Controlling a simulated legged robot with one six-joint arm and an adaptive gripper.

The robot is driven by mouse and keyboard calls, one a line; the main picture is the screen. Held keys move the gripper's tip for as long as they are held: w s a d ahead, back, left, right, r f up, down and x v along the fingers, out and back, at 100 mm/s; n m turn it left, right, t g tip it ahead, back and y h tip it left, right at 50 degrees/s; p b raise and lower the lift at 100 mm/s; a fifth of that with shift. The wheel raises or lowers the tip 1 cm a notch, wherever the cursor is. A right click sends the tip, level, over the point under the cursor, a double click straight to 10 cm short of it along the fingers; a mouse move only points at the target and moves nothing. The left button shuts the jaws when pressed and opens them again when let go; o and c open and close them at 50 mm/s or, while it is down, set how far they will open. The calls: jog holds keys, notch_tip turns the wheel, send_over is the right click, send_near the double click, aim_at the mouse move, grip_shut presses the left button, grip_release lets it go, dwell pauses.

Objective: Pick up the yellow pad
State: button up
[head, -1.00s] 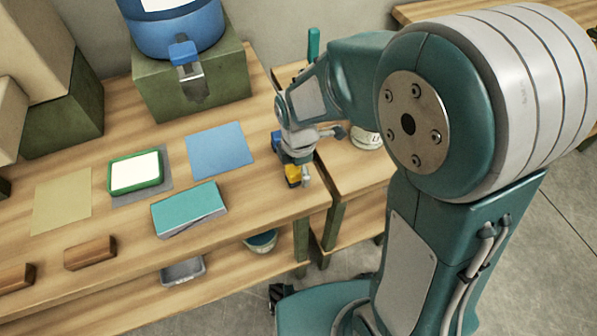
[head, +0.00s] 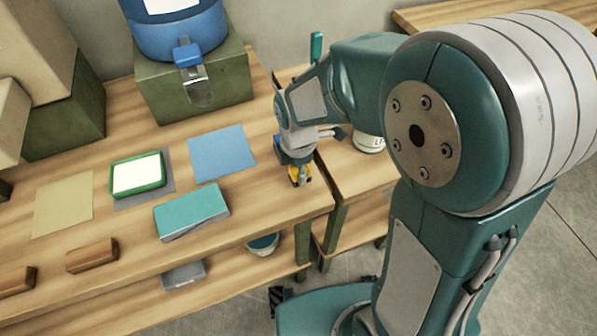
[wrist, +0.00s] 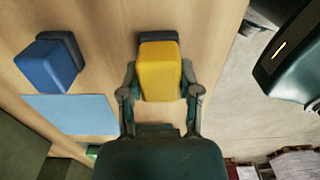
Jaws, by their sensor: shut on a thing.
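The yellow pad (wrist: 159,70) is a rounded yellow block with a dark part at its far end. It sits between the two fingers of my gripper (wrist: 160,94) in the wrist view, one finger against each side. In the head view, only a little of the yellow pad (head: 306,172) shows below my gripper (head: 301,180), near the table's right front corner. My gripper is shut on it. I cannot tell whether the pad still touches the wood.
A blue pad (wrist: 47,66) with a dark part stands left of the yellow one. A blue sheet (head: 222,153), a green-rimmed tray (head: 138,188) and a teal-topped block (head: 191,208) lie to the left. The table's edge (head: 318,198) is close on the right.

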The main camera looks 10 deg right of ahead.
jog(key=s+a+r, duration=0.6)
jog(key=s+r, duration=0.5)
jog(key=s, duration=0.1)
jog(key=shift+s+a+r, duration=0.2)
jog(key=shift+s+r, duration=0.05)
jog(key=shift+r, duration=0.15)
